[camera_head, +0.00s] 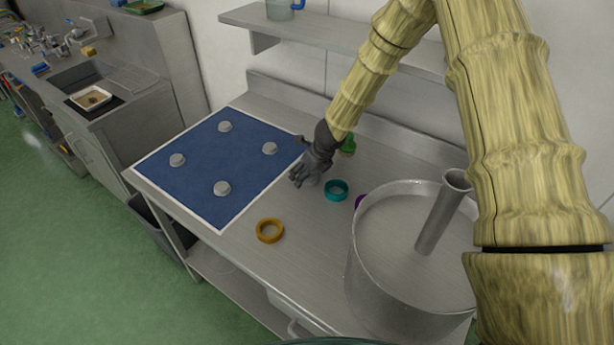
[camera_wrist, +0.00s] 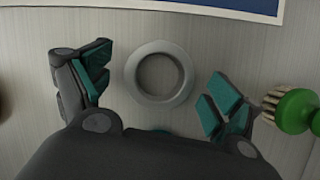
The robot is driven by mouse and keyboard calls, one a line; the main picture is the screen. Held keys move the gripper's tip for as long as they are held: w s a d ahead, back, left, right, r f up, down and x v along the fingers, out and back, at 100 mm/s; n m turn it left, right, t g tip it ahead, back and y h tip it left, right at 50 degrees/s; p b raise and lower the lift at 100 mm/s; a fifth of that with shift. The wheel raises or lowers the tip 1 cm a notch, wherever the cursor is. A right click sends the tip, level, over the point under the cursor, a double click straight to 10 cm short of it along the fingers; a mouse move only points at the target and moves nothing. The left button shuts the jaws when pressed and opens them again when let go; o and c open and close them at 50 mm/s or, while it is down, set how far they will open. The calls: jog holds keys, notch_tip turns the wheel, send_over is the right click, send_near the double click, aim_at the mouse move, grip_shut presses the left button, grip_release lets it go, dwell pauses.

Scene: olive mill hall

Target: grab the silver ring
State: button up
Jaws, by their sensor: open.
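The silver ring (camera_wrist: 130,74) lies flat on the metal counter in the wrist view, between the spread fingers of my gripper (camera_wrist: 160,78). The fingers are open, one to its left and one to its right, with a gap on both sides. In the head view my gripper (camera_head: 306,172) is low over the counter, just right of the blue board. I cannot make out the silver ring in the head view; my gripper seems to hide it.
A teal ring (camera_head: 337,197), an orange ring (camera_head: 269,239) and a partly hidden purple thing (camera_head: 359,201) are nearby. A green-handled brush (camera_wrist: 297,110) lies close to my right finger. A blue board (camera_head: 196,139) with several pegs is left; a large metal pot (camera_head: 378,272) is right.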

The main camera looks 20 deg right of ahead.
jog(key=shift+c, duration=0.2)
jog(key=c, duration=1.2)
jog(key=shift+o, duration=0.2)
jog(key=shift+r, duration=0.1)
